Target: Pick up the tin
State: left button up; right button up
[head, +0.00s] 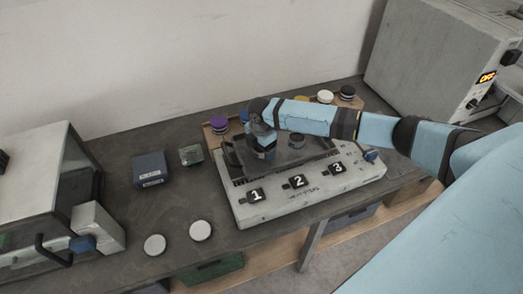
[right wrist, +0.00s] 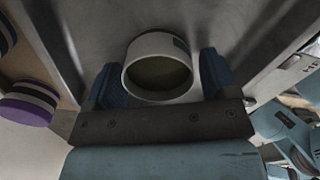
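The tin (right wrist: 157,70), a pale round can with a dark band or label and a dark olive hollow face, is between the two blue fingers of my right gripper (right wrist: 160,80). A narrow gap shows beside the right finger, so the gripper looks open around it. In the head view my right gripper (head: 262,148) points down over the back left of the numbered panel and hides the tin there. A dark round piece with a grey top (head: 297,141) stands just right of it. My left gripper is not in view.
The pale panel (head: 310,195) carries labels 1, 2 and 3. Purple (head: 219,124), white (head: 325,97) and dark (head: 347,92) round pieces stand behind it. A blue box (head: 150,169) and two white discs (head: 200,230) lie left. Bare table (head: 115,205) shows between.

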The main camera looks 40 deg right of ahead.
jog(key=c, duration=0.8)
jog(key=shift+r, duration=0.1)
